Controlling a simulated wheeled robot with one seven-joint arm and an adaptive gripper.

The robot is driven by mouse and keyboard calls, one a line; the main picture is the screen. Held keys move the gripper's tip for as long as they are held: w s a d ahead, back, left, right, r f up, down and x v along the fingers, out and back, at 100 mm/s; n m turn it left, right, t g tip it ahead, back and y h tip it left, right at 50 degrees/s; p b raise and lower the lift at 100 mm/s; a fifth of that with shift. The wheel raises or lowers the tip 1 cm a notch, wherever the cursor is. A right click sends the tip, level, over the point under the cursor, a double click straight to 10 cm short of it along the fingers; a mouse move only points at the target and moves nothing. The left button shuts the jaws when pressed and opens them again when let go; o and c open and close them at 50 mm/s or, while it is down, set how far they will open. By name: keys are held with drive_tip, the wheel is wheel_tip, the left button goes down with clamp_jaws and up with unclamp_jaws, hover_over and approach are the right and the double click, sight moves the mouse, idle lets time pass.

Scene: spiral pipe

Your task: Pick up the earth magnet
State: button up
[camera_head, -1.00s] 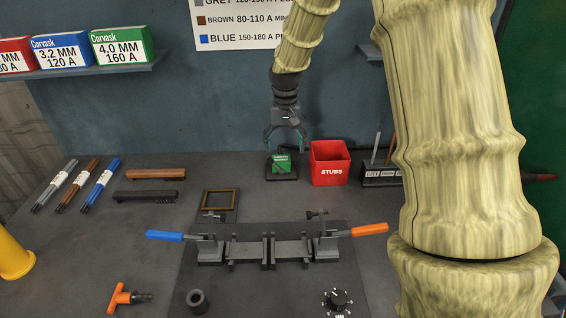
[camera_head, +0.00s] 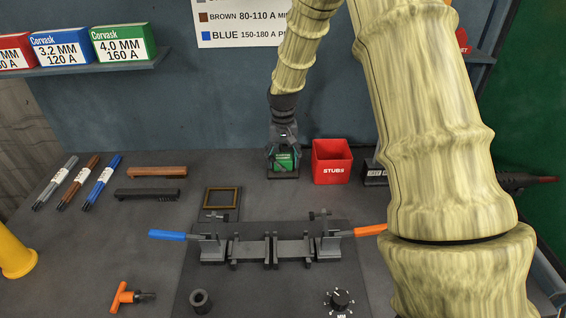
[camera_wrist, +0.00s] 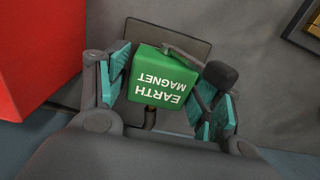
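The earth magnet (camera_head: 284,161) is a small green block with white lettering, standing on a dark flat plate (camera_head: 283,176) at the back of the bench. In the wrist view the green block (camera_wrist: 160,80) reads "EARTH MAGNET" upside down, with a dark handle or lever at its right. My gripper (camera_head: 283,158) is lowered over it. In the wrist view the teal-padded fingers (camera_wrist: 167,90) stand on either side of the block. The left pad is very close to it; a gap shows on the right, so the gripper looks open.
A red STUBS bin (camera_head: 332,162) stands just right of the magnet. A wooden frame (camera_head: 221,199) lies to the front left, and a clamp fixture (camera_head: 270,246) with blue and orange handles stands in front. Brushes (camera_head: 150,183) lie at left.

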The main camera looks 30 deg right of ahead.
drive_tip(key=c, duration=1)
drive_tip(key=shift+w, duration=0.1)
drive_tip(key=shift+c, duration=0.9)
